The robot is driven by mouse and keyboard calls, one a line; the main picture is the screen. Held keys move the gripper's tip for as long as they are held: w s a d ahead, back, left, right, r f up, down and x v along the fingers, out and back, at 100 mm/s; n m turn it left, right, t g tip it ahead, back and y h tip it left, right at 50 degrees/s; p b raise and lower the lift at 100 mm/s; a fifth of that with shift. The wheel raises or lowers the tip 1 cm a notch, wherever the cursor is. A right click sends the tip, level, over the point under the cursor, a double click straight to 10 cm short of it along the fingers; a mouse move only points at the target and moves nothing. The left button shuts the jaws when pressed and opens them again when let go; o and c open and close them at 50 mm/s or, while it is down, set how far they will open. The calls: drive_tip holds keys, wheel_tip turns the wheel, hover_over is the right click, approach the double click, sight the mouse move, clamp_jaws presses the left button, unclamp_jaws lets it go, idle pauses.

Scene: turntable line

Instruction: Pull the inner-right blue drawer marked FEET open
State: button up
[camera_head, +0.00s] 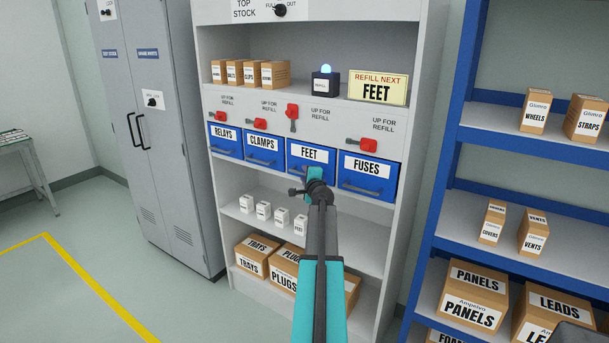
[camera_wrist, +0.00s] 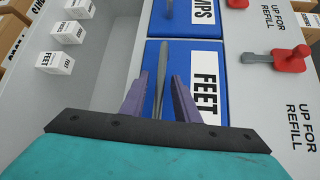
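The blue FEET drawer (camera_head: 325,156) is third from the left in the shelf unit's drawer row and looks shut, in line with its neighbours. In the wrist view, which is turned sideways, its blue front (camera_wrist: 182,53) and white FEET label fill the middle. Its grey bar handle (camera_wrist: 163,62) runs between my fingers. My gripper (camera_wrist: 159,76) is open, with one finger on each side of the handle and gaps visible. In the head view my gripper (camera_head: 311,188) is at the FEET drawer's lower edge and hides its handle.
Blue drawers RELAYS (camera_head: 226,146), CLAMPS (camera_head: 264,157) and FUSES (camera_head: 366,183) flank it. The red lever (camera_head: 292,112) above FEET points up; the others lie sideways. A sign (camera_head: 379,87) reads REFILL NEXT FEET. Small white boxes (camera_head: 263,210) stand on the shelf below.

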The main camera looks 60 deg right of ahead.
drive_tip(key=shift+w+d, duration=0.15)
drive_tip(key=shift+w, duration=0.05)
clamp_jaws()
idle(0.4)
